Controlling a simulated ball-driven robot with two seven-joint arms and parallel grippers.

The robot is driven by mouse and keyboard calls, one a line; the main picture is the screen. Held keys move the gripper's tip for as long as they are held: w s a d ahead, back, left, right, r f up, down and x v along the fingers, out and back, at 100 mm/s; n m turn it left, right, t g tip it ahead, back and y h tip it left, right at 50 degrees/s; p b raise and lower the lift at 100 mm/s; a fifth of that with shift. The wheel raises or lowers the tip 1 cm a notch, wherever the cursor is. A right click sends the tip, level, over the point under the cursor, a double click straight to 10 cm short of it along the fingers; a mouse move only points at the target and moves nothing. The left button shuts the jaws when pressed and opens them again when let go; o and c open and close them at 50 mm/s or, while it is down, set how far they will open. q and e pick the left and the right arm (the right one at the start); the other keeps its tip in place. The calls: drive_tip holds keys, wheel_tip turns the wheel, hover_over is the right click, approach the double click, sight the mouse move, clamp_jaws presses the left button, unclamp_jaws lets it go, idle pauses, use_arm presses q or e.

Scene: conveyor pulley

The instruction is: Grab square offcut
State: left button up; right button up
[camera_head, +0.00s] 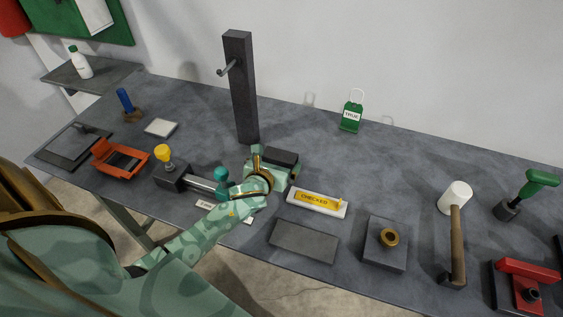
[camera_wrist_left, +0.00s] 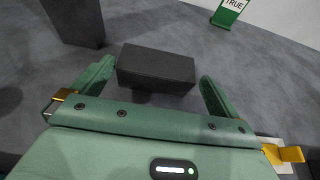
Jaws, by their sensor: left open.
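A dark grey rectangular block (camera_head: 283,157), which looks like the square offcut, lies on the bench just beyond my left gripper. My left gripper (camera_head: 274,170) reaches in low over the bench, and its near parts hide some of the block's near side. In the left wrist view the block (camera_wrist_left: 156,66) lies ahead, between the lines of the two spread green fingers. The fingers are open, with nothing held; I cannot tell whether the tips reach past its near face. My right gripper is not in view.
A dark post (camera_head: 241,90) with a hook stands behind the block. A vise-like tool (camera_head: 190,182) is left of my wrist, and a yellow "CHECKED" plate (camera_head: 318,201) is to the right. A green "TRUE" tag (camera_head: 351,115) stands at the back; bench around it is clear.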

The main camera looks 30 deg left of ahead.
sight(282, 155)
use_arm(q)
drive_tip(key=shift+w+a+f, duration=0.15)
drive_tip(key=shift+w+f, duration=0.2)
drive_tip(key=shift+w, duration=0.25)
drive_tip(key=b+x, duration=0.2)
drive_tip(key=x, duration=0.3)
drive_tip(key=shift+s+a+f+b, duration=0.1)
drive_tip(key=shift+a+f+b, duration=0.05)
drive_tip(key=shift+b, duration=0.25)
drive_tip(key=c, duration=1)
